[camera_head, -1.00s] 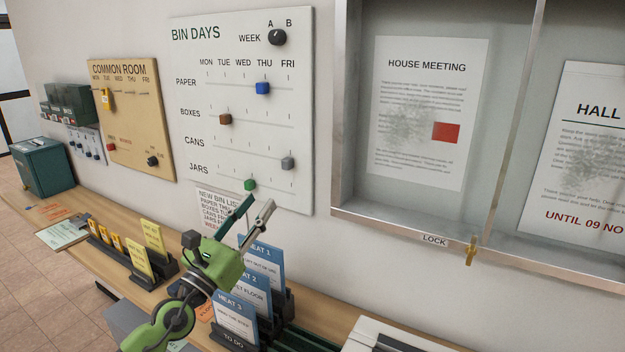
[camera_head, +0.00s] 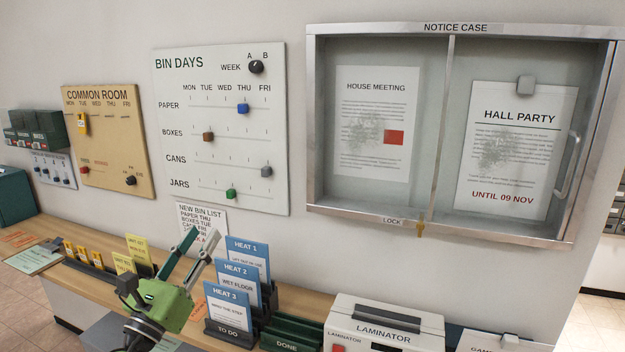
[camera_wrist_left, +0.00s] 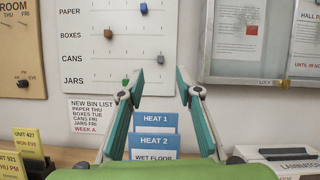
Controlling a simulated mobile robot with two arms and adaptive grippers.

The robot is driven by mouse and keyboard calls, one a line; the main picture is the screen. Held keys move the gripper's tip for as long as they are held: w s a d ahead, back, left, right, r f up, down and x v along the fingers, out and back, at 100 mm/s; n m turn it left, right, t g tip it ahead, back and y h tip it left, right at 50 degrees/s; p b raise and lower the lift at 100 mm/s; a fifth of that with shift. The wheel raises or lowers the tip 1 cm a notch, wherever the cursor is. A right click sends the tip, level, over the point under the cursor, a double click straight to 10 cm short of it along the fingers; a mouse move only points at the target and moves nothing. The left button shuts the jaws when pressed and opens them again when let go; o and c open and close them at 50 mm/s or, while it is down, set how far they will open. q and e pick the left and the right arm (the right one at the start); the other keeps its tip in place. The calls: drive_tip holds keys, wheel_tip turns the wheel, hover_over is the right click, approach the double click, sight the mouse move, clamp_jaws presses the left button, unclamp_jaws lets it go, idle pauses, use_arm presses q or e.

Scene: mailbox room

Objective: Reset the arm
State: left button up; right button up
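My left gripper (camera_head: 195,243) is green with grey fingers and is raised in front of the counter's back edge, below the BIN DAYS board (camera_head: 222,130). In the left wrist view its two fingers (camera_wrist_left: 159,92) stand apart with nothing between them, so it is open and empty. Blue HEAT cards (camera_head: 240,270) stand in a dark rack just right of the gripper. They also show between and behind the fingers in the left wrist view (camera_wrist_left: 153,144). My right gripper is not in view.
A wooden counter (camera_head: 90,285) runs along the wall. On it are yellow cards (camera_head: 138,248), a green DONE rack (camera_head: 290,338) and a laminator (camera_head: 385,322). The NOTICE CASE (camera_head: 437,120) and the COMMON ROOM board (camera_head: 105,140) hang on the wall. The NEW BIN LIST (camera_head: 203,212) hangs behind the gripper.

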use_arm(q)
drive_tip(key=s+a+f+n+g+y, duration=0.3)
drive_tip(key=s+f+n+y, duration=0.15)
drive_tip(key=f+n, duration=0.45)
drive_tip(key=s+a+f+n+g+y, duration=0.4)
drive_tip(key=f+n, duration=0.3)
drive_tip(key=n, duration=0.4)
drive_tip(key=s+a+f+n+g+y, duration=0.2)
drive_tip(key=s+f+n+y, duration=0.3)
drive_tip(key=f+n, duration=0.4)
drive_tip(key=s+d+f+n+g+h, duration=0.2)
drive_tip(key=s+d+f+g, duration=0.15)
drive_tip(key=s, duration=0.45)
drive_tip(key=s+d+f+n+g+h, duration=0.25)
drive_tip(key=s+d+f, duration=0.2)
drive_tip(key=s, duration=0.25)
drive_tip(key=s+d+f+n+g+h, duration=0.2)
drive_tip(key=s+d+f+n+g, duration=0.15)
drive_tip(key=s, duration=0.45)
wheel_tip(320, 180, down, 26)
drive_tip(key=s, duration=0.2)
drive_tip(key=s+a+f+m+g, duration=0.1)
drive_tip(key=s+a+f+g, duration=0.1)
drive_tip(key=s+f, duration=1.5)
drive_tip(key=shift+s+a+f, duration=0.25)
drive_tip(key=shift+s+a, duration=0.2)
drive_tip(key=shift+a, duration=0.05)
